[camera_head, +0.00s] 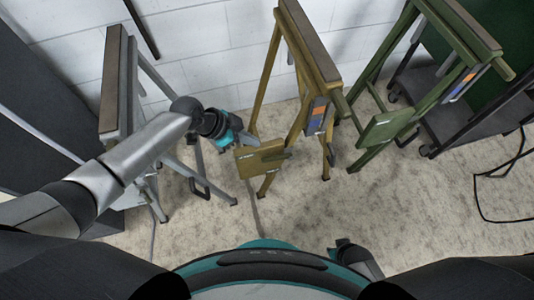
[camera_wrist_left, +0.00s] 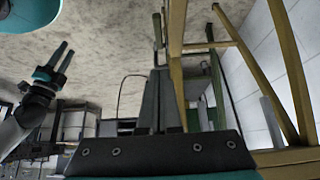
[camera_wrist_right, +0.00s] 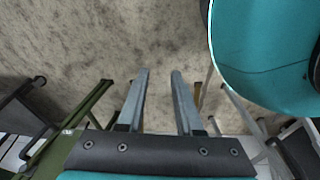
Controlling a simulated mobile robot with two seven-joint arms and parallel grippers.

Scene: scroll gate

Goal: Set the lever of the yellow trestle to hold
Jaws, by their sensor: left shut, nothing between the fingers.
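The yellow trestle (camera_head: 272,60) stands in the middle of the head view, with a brown top and a yellow board (camera_head: 262,158) low on its near side. An orange-and-blue label (camera_head: 318,118) is on its right end. I cannot pick out the lever or its setting for certain. My left gripper (camera_head: 245,138) is shut and empty, just above the board's upper edge; contact cannot be told. In the left wrist view, its closed fingers (camera_wrist_left: 158,100) are beside the trestle's yellow bars (camera_wrist_left: 175,60). My right gripper (camera_wrist_right: 160,98) is open and empty over the floor.
A grey trestle (camera_head: 115,80) stands at left, behind my left arm. A green trestle (camera_head: 440,50) with a green board (camera_head: 384,128) stands at right. A dark cart (camera_head: 470,115) and a black cable (camera_head: 480,200) are further right. The white wall (camera_head: 200,45) is behind. Speckled floor in front is mostly clear.

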